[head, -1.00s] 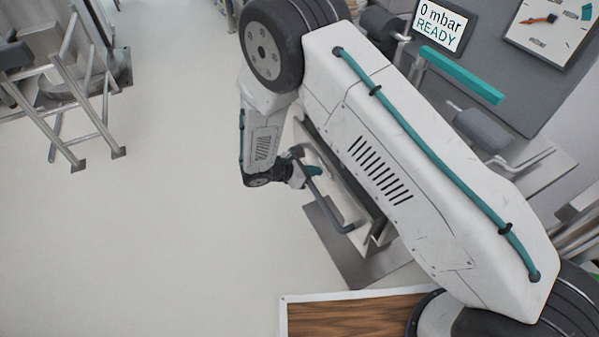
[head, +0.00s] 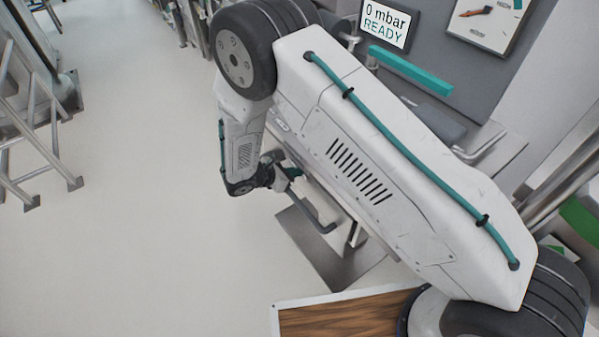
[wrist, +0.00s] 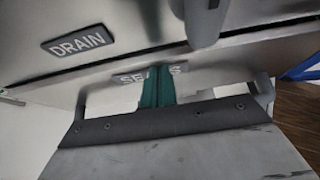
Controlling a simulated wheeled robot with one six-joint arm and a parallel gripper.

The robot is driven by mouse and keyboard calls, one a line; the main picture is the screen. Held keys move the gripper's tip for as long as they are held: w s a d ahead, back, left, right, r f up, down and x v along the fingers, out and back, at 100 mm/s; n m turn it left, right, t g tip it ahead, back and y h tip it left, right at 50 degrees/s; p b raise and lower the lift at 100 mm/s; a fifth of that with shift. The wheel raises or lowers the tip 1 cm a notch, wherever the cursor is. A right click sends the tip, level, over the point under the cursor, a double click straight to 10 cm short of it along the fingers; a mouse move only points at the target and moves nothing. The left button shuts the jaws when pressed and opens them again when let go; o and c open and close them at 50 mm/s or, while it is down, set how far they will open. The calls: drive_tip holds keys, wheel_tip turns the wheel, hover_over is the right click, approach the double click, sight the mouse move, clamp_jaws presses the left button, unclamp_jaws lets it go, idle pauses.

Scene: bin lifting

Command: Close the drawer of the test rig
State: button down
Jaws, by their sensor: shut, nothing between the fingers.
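The test rig (head: 440,60) stands at the upper right in the head view, partly hidden by my arm. Its lower drawer has a dark grey bar handle (head: 312,207). In the wrist view, the pale metal drawer front (wrist: 210,78) carries a label partly covered by my fingers, with "SE" and "S" showing. The drawer front looks close to the panel above, with a dark seam between; I cannot tell whether it is fully shut. My gripper (head: 293,174) is at the handle, its teal fingers (wrist: 156,86) together and empty, pointing at the front between the handle's ends.
A panel labelled "DRAIN" (wrist: 78,41) is above the drawer. The rig's screen (head: 385,24) reads "0 mbar READY". A metal stepped frame (head: 35,130) stands at the far left. The pale floor (head: 130,220) between is clear.

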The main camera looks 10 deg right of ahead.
drive_tip(key=shift+w+d+r, duration=0.1)
drive_tip(key=shift+w+d, duration=0.1)
drive_tip(key=shift+d, duration=0.1)
